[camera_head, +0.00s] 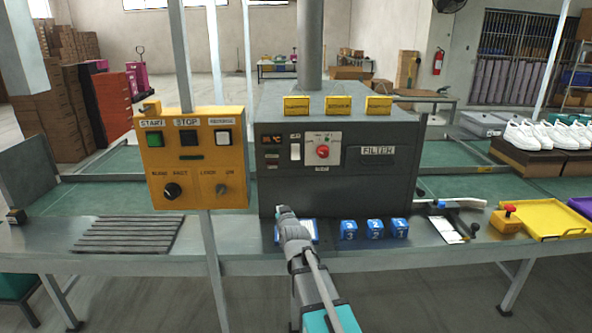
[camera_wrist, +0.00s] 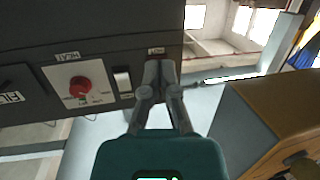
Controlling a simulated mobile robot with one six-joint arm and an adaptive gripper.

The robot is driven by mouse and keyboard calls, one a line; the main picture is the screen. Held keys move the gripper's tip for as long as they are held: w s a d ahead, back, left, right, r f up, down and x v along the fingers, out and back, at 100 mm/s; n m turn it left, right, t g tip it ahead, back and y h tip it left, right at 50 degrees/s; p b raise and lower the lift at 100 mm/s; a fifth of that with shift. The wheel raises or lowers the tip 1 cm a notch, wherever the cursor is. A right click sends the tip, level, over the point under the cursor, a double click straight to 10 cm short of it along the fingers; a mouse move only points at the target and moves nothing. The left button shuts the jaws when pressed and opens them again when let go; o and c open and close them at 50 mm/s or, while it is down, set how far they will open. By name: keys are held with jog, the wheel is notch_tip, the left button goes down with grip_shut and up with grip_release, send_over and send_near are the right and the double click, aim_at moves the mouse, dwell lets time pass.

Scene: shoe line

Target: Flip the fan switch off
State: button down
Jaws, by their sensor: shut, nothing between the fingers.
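A white rocker switch (camera_head: 295,152) is on the front of the dark grey machine (camera_head: 400,190), just left of a red knob (camera_head: 323,151). In the wrist view the white rocker (camera_wrist: 122,82) sits left of my fingers and right of the red knob (camera_wrist: 80,88). The small labels near it are too blurred to read surely, and I cannot tell which way the rocker is tipped. My gripper (camera_head: 283,212) is in front of the machine's lower front. In the wrist view my gripper (camera_wrist: 158,68) is shut and empty, its fingertips beside the rocker, seemingly apart from it.
A yellow control box (camera_head: 194,158) with buttons and knobs stands on a post left of the machine. Several blue numbered blocks (camera_head: 348,230) lie on the metal bench right of my gripper. A yellow tray (camera_head: 548,222) and white shoes (camera_head: 530,134) are farther right.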

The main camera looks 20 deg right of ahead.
aim_at(296, 154)
jog(key=w+d+r+m+t+h+b, duration=0.1)
jog(key=d+r+m+t+h+b, duration=0.1)
jog(key=d+r+t+h+b, duration=0.3)
jog(key=shift+w+d+r+m+t+h+b, duration=0.3)
jog(key=shift+d+t+b, duration=0.6)
jog(key=shift+t, duration=0.4)
jog(key=shift+a, duration=0.1)
jog(key=p+x, duration=0.1)
jog(key=x, duration=0.3)
jog(key=f+p+x, duration=0.1)
jog(key=p+x, duration=0.1)
jog(key=x, duration=0.2)
jog(key=w+p+x, duration=0.1)
jog(key=p+x, duration=0.1)
jog(key=x, duration=0.1)
jog(key=shift+w+d+f, duration=0.2)
jog(key=shift+w+d, duration=0.05)
jog(key=shift+w, duration=0.2)
jog(key=shift+w+d, duration=0.15)
jog(key=shift+w, duration=0.45)
